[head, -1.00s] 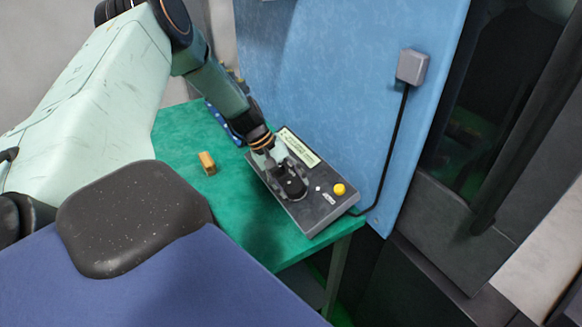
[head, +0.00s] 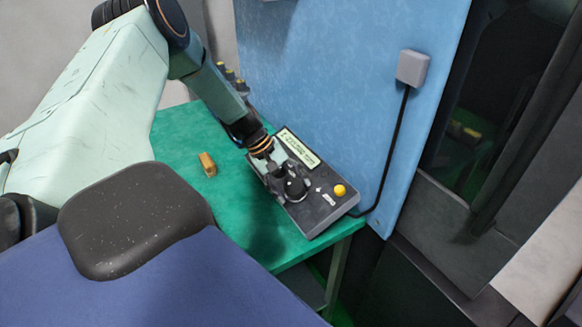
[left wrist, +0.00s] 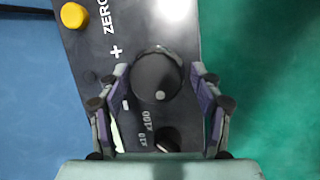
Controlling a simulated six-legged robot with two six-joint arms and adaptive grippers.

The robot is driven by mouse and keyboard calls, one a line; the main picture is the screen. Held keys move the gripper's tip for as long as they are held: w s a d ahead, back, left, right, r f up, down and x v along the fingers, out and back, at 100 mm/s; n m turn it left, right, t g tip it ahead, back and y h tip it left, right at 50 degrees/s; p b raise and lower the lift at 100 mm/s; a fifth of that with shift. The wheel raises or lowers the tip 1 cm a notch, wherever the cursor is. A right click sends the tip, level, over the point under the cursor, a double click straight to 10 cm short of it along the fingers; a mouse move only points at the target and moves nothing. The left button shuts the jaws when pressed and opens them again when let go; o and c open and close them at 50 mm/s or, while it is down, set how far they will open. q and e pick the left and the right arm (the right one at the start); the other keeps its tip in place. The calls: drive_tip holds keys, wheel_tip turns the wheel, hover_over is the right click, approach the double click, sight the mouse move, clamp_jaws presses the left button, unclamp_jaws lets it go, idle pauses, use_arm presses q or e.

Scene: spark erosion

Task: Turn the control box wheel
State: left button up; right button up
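The control box (head: 318,211) is a dark grey slab lying on the green table, with a pale label strip and a yellow button (head: 340,190). Its wheel (left wrist: 157,78) is a black round dial with a small light handle dot near its lower edge; it also shows in the head view (head: 296,188), partly behind the fingers. My left gripper (left wrist: 160,74) is open, one finger on each side of the wheel, with a narrow gap visible on both sides. In the head view my left gripper (head: 284,182) reaches down over the box. My right gripper is not in view.
A small tan block (head: 207,164) stands on the green table (head: 180,130) left of the box. A blue panel (head: 340,90) rises behind the box. A grey wall box (head: 412,67) has a black cable running down beside the control box. A smaller black knob (left wrist: 167,139) sits near the wheel.

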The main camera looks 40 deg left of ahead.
use_arm(q)
drive_tip(key=shift+o, duration=0.6)
drive_tip(key=shift+w, duration=0.15)
drive_tip(key=shift+a+r, duration=0.1)
drive_tip(key=shift+r, duration=0.15)
drive_tip(key=shift+a+r, duration=0.3)
drive_tip(key=shift+r, duration=0.25)
drive_tip(key=v, duration=1)
drive_tip(key=shift+s+r, duration=0.2)
drive_tip(key=shift+s, duration=0.2)
drive_tip(key=shift+w, duration=0.1)
drive_tip(key=shift+c, duration=0.2)
